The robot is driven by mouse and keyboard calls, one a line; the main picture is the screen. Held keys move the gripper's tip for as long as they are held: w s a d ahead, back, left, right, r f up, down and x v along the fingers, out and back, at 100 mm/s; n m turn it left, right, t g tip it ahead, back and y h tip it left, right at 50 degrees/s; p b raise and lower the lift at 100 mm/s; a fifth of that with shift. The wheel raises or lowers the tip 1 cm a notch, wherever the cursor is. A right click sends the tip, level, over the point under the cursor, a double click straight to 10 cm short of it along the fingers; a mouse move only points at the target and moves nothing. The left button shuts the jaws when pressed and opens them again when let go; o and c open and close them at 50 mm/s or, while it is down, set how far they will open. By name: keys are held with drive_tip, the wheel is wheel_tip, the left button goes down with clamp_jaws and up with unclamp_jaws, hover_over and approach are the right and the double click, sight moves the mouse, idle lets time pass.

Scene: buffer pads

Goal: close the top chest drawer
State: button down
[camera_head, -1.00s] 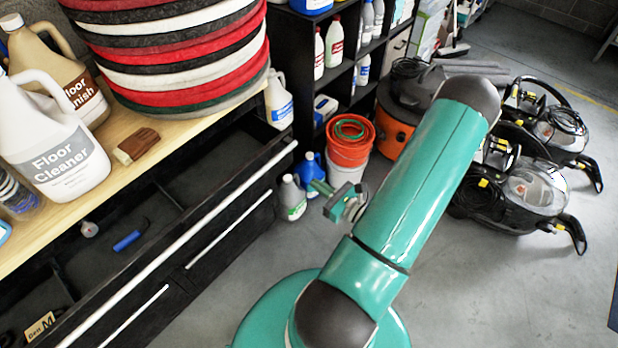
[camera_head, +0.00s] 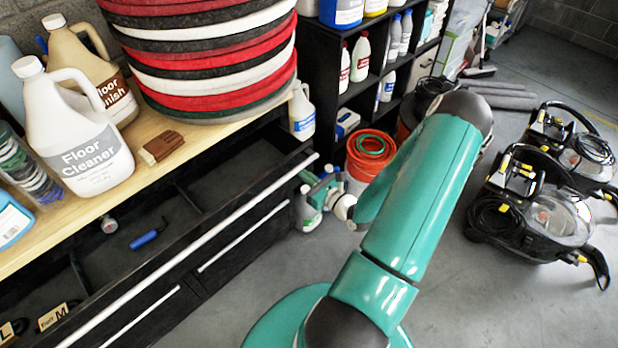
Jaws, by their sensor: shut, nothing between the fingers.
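The top chest drawer (camera_head: 100,275) is a long black drawer, pulled out from under the wooden top at the left. Its inside shows, with dividers and a few small items. A long white bar handle (camera_head: 190,251) runs along its front. My gripper (camera_head: 318,188), small and teal, is just beyond the handle's far right end, in front of the bottles on the floor. My gripper is shut and holds nothing. I cannot tell whether it touches the drawer. My forearm hides part of the space behind it.
A lower drawer with a thinner white handle (camera_head: 243,237) looks shut. A floor cleaner jug (camera_head: 80,145) and stacked round pads (camera_head: 210,60) stand on the wooden top (camera_head: 150,185). An orange-red bucket (camera_head: 368,153) is beside my arm. Black machines (camera_head: 540,215) stand right; grey floor between is clear.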

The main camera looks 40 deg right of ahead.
drive_tip(key=w, duration=1.5)
drive_tip(key=shift+w, duration=0.25)
drive_tip(key=shift+w+r, duration=0.15)
drive_tip(key=shift+w, duration=0.15)
